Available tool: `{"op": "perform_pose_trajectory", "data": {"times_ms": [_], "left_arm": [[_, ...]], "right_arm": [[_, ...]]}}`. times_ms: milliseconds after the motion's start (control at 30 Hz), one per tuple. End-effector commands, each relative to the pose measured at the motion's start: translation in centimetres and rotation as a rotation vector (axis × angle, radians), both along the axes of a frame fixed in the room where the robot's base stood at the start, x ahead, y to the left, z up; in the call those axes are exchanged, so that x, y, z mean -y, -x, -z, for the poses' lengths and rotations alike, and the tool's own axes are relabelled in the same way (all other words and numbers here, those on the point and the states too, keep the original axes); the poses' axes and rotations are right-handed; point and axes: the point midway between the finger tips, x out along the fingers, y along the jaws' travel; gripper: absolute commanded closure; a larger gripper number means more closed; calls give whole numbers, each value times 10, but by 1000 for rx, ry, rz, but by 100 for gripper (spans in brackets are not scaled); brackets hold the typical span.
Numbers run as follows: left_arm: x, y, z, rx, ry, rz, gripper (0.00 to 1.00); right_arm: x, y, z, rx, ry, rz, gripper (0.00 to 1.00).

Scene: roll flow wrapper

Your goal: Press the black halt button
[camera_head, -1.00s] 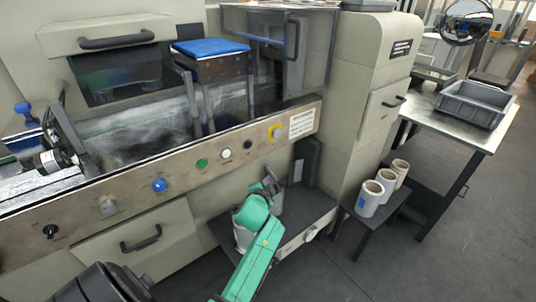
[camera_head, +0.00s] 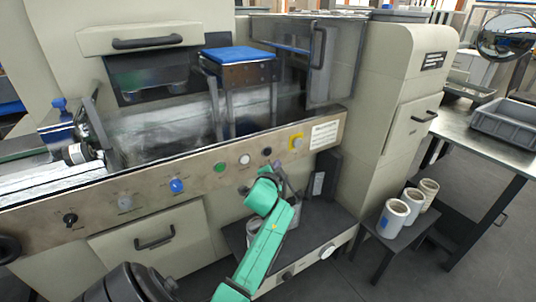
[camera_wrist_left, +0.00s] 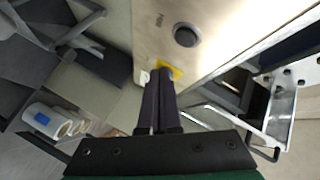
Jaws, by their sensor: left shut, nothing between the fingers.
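The black halt button (camera_head: 267,151) is a small round knob on the machine's metal control panel (camera_head: 204,176), between a white button (camera_head: 245,159) and a yellow-backed button (camera_head: 297,142). In the left wrist view a large round dark button (camera_wrist_left: 187,35) stands on the panel with small text beside it. My left gripper (camera_head: 278,166) is just below the black button in the head view, apart from it as far as I can see. In the wrist view its fingers (camera_wrist_left: 158,74) are shut and empty, with the tips in front of the yellow plate (camera_wrist_left: 176,72). My right gripper is not in view.
A green button (camera_head: 221,167) and a blue knob (camera_head: 177,185) are further left on the panel. A dark shelf (camera_head: 325,222) juts out below. White rolls (camera_head: 393,218) stand on a small stand at the right. A grey tray (camera_head: 507,120) sits on a side table.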

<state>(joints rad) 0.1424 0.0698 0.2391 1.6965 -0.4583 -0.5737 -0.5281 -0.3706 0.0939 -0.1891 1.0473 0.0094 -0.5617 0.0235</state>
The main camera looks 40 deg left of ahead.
Motion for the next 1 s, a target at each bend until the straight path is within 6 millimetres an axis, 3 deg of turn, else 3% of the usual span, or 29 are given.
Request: {"op": "perform_pose_trajectory", "data": {"times_ms": [167, 300, 500, 1000], "left_arm": [[-24, -7, -2, -1, -3, 0, 100], [-34, -10, -1, 0, -1, -1, 100], [-37, -11, 0, 1, 2, 0, 100], [-36, -10, 0, 0, 1, 0, 100]], "right_arm": [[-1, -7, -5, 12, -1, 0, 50], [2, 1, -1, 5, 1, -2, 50], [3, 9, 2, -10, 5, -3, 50], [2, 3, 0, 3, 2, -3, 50]]}}
